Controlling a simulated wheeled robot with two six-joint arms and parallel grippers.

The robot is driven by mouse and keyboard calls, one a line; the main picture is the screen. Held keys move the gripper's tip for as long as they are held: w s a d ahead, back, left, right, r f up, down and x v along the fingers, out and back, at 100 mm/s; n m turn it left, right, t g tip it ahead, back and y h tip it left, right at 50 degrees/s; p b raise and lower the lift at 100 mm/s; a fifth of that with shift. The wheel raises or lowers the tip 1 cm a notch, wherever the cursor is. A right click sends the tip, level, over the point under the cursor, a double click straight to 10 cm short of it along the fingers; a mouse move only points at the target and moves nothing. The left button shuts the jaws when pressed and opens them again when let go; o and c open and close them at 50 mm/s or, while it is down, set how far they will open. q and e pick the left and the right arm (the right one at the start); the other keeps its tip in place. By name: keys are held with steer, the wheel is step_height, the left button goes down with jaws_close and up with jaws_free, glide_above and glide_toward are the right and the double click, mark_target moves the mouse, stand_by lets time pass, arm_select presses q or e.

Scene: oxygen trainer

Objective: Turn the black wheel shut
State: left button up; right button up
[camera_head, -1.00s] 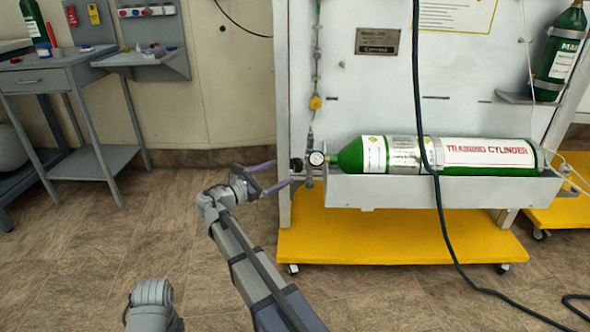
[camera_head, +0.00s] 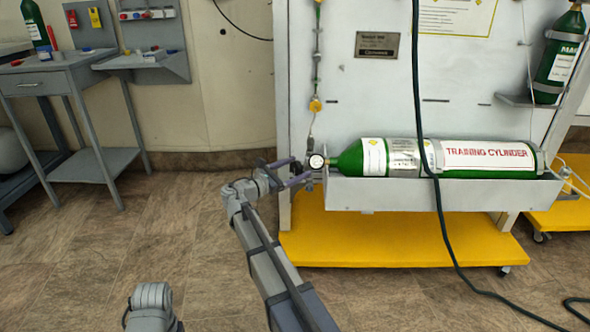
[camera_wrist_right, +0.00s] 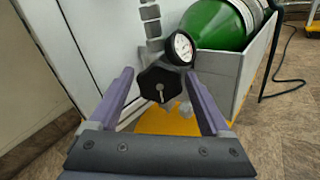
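The black wheel (camera_wrist_right: 160,87) is a dark lobed knob with a small pale mark at its centre. It shows in the right wrist view beside the round gauge (camera_wrist_right: 181,47), at the neck end of the green training cylinder (camera_wrist_right: 222,22). My right gripper (camera_wrist_right: 159,75) is open, with its purple fingers on either side of the wheel and gaps showing at both sides. In the head view my right gripper (camera_head: 301,170) reaches the cylinder's left end and largely hides the wheel. The gauge (camera_head: 316,161) shows just right of it. My left gripper is out of view.
The cylinder (camera_head: 349,159) lies in a grey trough (camera_head: 440,194) on a white panel above a yellow base (camera_head: 380,245). A dark hose (camera_head: 418,100) hangs across the cylinder. A grey side table (camera_head: 50,75) stands at the left. The floor between is clear.

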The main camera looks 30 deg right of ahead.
steer(key=c, duration=1.1)
